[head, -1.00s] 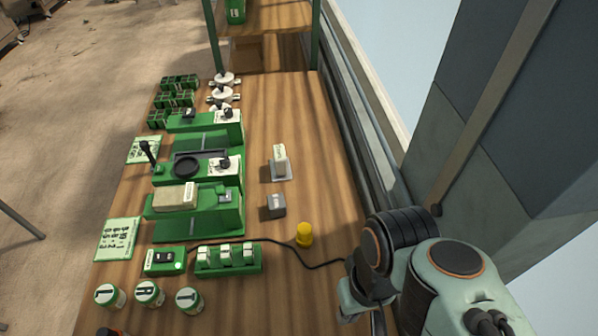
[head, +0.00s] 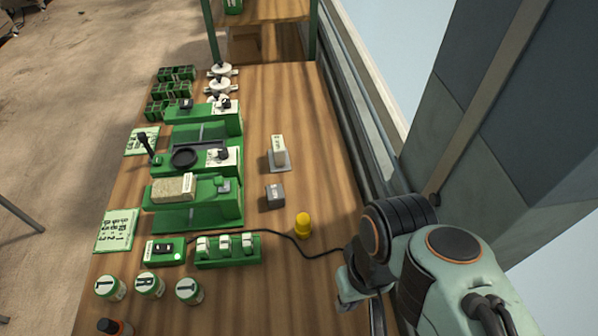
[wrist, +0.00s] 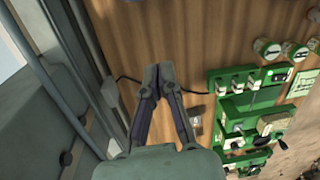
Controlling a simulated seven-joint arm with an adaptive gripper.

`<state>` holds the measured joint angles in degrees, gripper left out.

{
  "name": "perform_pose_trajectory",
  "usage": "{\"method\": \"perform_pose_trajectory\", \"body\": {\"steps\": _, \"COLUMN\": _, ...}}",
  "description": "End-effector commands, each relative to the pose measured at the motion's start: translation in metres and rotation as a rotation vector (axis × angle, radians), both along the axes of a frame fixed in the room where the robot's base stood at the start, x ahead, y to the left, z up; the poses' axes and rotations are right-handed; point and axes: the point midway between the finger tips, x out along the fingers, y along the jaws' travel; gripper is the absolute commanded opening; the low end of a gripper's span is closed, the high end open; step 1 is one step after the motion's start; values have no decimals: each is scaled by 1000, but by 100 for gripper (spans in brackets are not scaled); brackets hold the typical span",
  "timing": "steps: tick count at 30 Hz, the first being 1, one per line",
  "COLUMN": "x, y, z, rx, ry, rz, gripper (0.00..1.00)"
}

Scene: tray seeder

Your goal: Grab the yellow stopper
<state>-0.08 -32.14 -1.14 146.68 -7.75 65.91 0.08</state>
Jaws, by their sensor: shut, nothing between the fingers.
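The yellow stopper (head: 302,226) stands upright on the wooden table, beside the black cable, in the head view. It does not show in the wrist view, where my gripper's fingers cover part of the table. My gripper (wrist: 160,72) is shut and empty, its fingertips together above the bare wood. In the head view my gripper (head: 345,304) hangs near the right edge of the table, to the right of and nearer than the stopper, apart from it.
A grey block (head: 274,197) and a white-and-grey piece (head: 278,153) stand behind the stopper. A green switch row (head: 228,250) and green machine (head: 198,201) lie to the left. Several round labelled jars (head: 149,285) stand at front left. A wall and window ledge (head: 362,120) border the right side.

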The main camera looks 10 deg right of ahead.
Motion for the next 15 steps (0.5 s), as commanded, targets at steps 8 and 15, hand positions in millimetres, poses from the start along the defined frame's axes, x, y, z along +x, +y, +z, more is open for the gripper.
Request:
{"method": "perform_pose_trajectory", "body": {"steps": 8, "x": 0, "y": 0, "z": 0, "rx": 0, "ry": 0, "rz": 0, "gripper": 67}}
{"method": "perform_pose_trajectory", "body": {"steps": 15, "x": 1, "y": 0, "z": 0, "rx": 1, "ry": -6, "rz": 8, "gripper": 67}}
